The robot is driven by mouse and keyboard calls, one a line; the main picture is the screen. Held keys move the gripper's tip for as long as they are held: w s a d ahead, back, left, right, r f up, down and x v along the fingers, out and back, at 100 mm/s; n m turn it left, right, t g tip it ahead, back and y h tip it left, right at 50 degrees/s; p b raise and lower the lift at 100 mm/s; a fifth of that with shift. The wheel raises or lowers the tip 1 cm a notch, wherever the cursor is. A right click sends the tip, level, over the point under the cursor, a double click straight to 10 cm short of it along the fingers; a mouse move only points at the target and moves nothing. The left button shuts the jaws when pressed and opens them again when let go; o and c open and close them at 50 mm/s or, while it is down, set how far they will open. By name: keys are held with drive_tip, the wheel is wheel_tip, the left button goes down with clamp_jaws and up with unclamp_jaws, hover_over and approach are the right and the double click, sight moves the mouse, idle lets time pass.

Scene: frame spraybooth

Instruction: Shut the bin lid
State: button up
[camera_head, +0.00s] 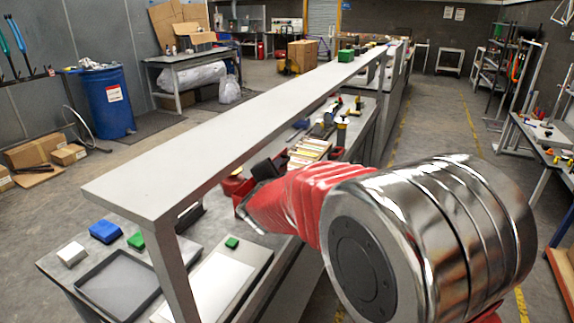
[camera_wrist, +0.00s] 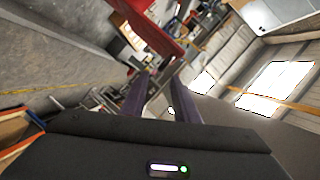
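I cannot make out a bin with a lid for certain in either view. A blue drum (camera_head: 107,105) stands on the floor at the left in the head view, with loose items heaped on its top. A small red object (camera_head: 236,186) sits on the bench beyond my red-sleeved arm, partly hidden; I cannot tell what it is. In the wrist view my gripper (camera_wrist: 163,86) shows two dark fingers standing apart, with nothing held between them. A red frame-like part (camera_wrist: 150,25) shows beyond the fingertips. In the head view I cannot make out my gripper.
A long bench with a raised grey shelf (camera_head: 225,120) runs away from me. A side table (camera_head: 550,135) stands at right. The aisle with yellow lines (camera_head: 470,125) looks clear.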

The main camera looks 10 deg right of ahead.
sight(285, 164)
drive_tip(key=shift+x, duration=3.3)
clamp_jaws()
drive_tip(key=shift+f, duration=0.1)
